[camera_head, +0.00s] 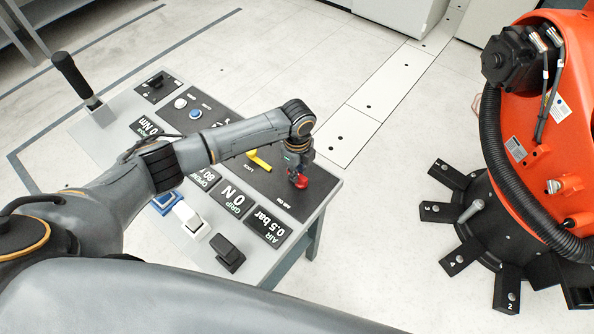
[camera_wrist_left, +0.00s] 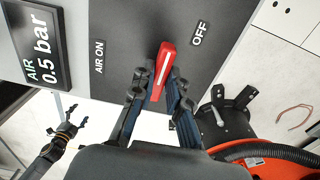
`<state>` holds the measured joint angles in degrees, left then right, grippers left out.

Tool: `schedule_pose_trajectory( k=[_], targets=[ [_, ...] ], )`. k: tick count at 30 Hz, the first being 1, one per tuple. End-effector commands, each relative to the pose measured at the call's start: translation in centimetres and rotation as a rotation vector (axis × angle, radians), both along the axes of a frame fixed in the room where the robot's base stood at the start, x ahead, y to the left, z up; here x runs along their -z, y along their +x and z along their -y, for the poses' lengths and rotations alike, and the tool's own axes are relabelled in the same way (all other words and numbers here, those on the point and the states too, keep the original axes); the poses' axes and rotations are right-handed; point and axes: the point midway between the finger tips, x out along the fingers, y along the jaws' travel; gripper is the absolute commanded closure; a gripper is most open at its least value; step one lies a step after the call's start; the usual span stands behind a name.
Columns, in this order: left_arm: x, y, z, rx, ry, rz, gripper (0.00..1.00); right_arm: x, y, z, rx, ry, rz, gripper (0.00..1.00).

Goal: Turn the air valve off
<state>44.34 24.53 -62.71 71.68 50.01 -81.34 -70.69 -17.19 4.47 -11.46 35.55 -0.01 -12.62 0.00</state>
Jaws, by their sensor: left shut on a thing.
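The air valve's red handle (camera_wrist_left: 165,60) sits on the dark console panel, between the AIR ON label (camera_wrist_left: 98,56) and the OFF label (camera_wrist_left: 199,33). In the left wrist view it is slightly tilted, its far end leaning toward the OFF side. My left gripper (camera_wrist_left: 160,84) is shut on the handle, one finger on each side. In the head view the red handle (camera_head: 299,181) shows under my left gripper (camera_head: 298,163). My right gripper (camera_wrist_left: 70,128) shows at the lower left of the left wrist view, open and empty, apart from the console.
The air display (camera_head: 268,226) reads 0.5 bar. A yellow lock lever (camera_head: 258,160) and a black joystick (camera_head: 75,76) stand on the console. An orange robot (camera_head: 535,120) stands to the right. Clear floor lies between it and the console.

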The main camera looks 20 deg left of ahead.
Motion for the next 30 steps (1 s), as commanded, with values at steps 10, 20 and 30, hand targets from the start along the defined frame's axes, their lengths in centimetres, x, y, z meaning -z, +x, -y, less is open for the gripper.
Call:
schedule_pose_trajectory(
  k=[10, 20, 30],
  targets=[
    [0.0, 0.0, 0.1, 0.003, -0.001, 0.001, 0.69, 0.0, 0.0, 0.0, 0.0, 0.0, 0.0, 0.21],
    [-0.1, 0.0, 0.0, 0.001, 0.0, 0.001, 0.62, 0.0, 0.1, 0.5, -0.002, -0.006, 0.0, 0.21],
    [-5.0, 0.1, 0.1, 0.002, -0.003, 0.004, 0.62, 0.0, 0.0, 0.3, -0.001, -0.003, 0.0, 0.21]
  ],
)
